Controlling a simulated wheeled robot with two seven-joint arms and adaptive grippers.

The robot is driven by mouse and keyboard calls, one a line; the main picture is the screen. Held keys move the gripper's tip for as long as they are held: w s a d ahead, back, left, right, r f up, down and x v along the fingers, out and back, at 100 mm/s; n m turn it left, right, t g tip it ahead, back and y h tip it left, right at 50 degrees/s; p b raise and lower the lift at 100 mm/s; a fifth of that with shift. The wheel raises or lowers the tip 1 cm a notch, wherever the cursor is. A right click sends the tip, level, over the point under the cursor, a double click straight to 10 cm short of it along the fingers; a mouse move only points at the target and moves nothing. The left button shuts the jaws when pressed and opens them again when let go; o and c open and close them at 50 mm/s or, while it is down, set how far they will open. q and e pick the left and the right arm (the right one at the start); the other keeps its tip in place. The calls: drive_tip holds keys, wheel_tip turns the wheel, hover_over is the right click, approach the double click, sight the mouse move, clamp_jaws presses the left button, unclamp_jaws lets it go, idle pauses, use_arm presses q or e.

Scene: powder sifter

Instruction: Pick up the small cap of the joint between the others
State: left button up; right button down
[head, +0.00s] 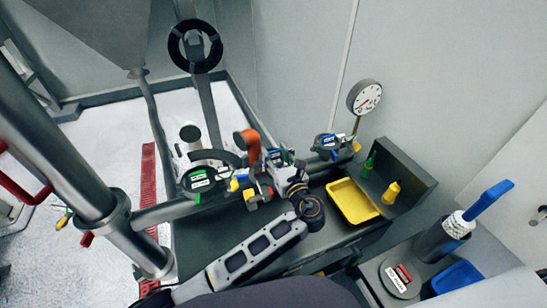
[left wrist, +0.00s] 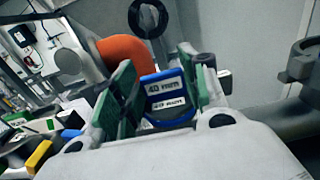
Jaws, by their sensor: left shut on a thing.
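My left gripper (head: 277,157) is at the middle of the pipe assembly in the head view. In the left wrist view its green-padded fingers (left wrist: 158,72) are shut on a small blue cap (left wrist: 166,92) with white "40 mm" labels. The same blue cap (head: 275,154) shows small in the head view, partly hidden by the gripper. I cannot tell whether it still touches its pipe. A larger green-rimmed cap (head: 200,179) is to its left, and another blue-labelled cap (head: 327,140) is to its right. My right gripper is not in view.
An orange pipe (head: 250,143) stands close behind the gripper; it also shows in the left wrist view (left wrist: 118,50). A yellow tray (head: 352,202) lies on the bench to the right, with green and yellow bottles (head: 392,191) beside it. A gauge (head: 364,96) rises behind.

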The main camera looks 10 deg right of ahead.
sight(276, 163)
use_arm(q)
drive_tip(key=shift+r, duration=0.1)
wheel_tip(276, 163, up, 10)
drive_tip(key=shift+b, duration=0.35)
idle(0.3)
idle(0.6)
